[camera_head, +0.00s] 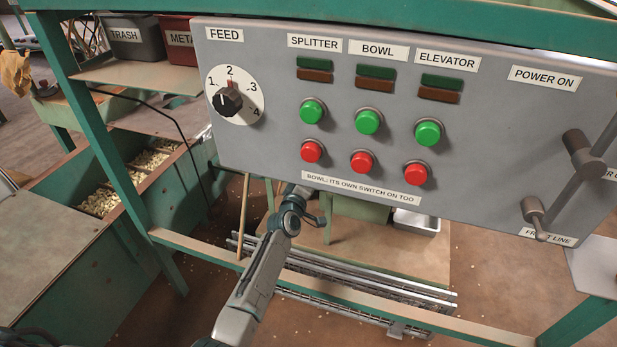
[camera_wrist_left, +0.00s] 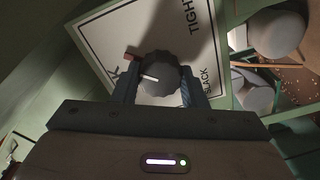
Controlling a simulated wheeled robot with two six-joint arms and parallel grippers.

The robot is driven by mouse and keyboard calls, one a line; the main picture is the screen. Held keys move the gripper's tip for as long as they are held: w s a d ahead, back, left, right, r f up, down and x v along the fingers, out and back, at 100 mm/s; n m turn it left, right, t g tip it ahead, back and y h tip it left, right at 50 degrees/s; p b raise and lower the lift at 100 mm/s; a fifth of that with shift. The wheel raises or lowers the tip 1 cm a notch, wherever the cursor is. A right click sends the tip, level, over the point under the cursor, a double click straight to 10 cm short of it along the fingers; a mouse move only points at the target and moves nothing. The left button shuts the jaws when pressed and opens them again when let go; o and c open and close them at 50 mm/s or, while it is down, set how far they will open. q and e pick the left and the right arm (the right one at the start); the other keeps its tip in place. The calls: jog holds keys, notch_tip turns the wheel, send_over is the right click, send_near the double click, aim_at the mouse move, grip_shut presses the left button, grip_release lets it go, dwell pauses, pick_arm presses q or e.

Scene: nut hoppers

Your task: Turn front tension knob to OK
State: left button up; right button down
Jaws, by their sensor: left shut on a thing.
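In the left wrist view, a dark ribbed knob (camera_wrist_left: 160,73) sits on a tilted white label plate (camera_wrist_left: 100,38). The plate reads TIGHT and SLACK on the right, and a partly covered K shows at the left. A white pointer line on the knob points left, a little below a red mark (camera_wrist_left: 131,57). My left gripper (camera_wrist_left: 161,80) is shut on the knob, one finger on each side. In the head view my left arm (camera_head: 262,265) reaches up behind the control panel's lower edge, which hides its fingers and the knob. My right gripper is not in view.
The grey control panel (camera_head: 470,140) hangs across the head view, with a FEED dial (camera_head: 230,98), green and red buttons and a lever (camera_head: 575,170) at right. A green frame rail (camera_head: 350,297) crosses below. Rounded grey shapes (camera_wrist_left: 275,35) stand right of the plate.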

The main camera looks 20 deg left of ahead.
pick_arm(q)
jog(key=shift+f+n, duration=0.1)
jog(key=shift+n, duration=3.7)
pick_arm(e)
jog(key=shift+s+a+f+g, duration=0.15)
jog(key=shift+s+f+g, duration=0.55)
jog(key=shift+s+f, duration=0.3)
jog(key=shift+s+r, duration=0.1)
pick_arm(q)
jog(key=o, duration=1)
jog(key=shift+c, duration=0.2)
jog(key=s+p, duration=0.3)
jog(key=s, duration=0.8)
jog(key=shift+a, duration=0.2)
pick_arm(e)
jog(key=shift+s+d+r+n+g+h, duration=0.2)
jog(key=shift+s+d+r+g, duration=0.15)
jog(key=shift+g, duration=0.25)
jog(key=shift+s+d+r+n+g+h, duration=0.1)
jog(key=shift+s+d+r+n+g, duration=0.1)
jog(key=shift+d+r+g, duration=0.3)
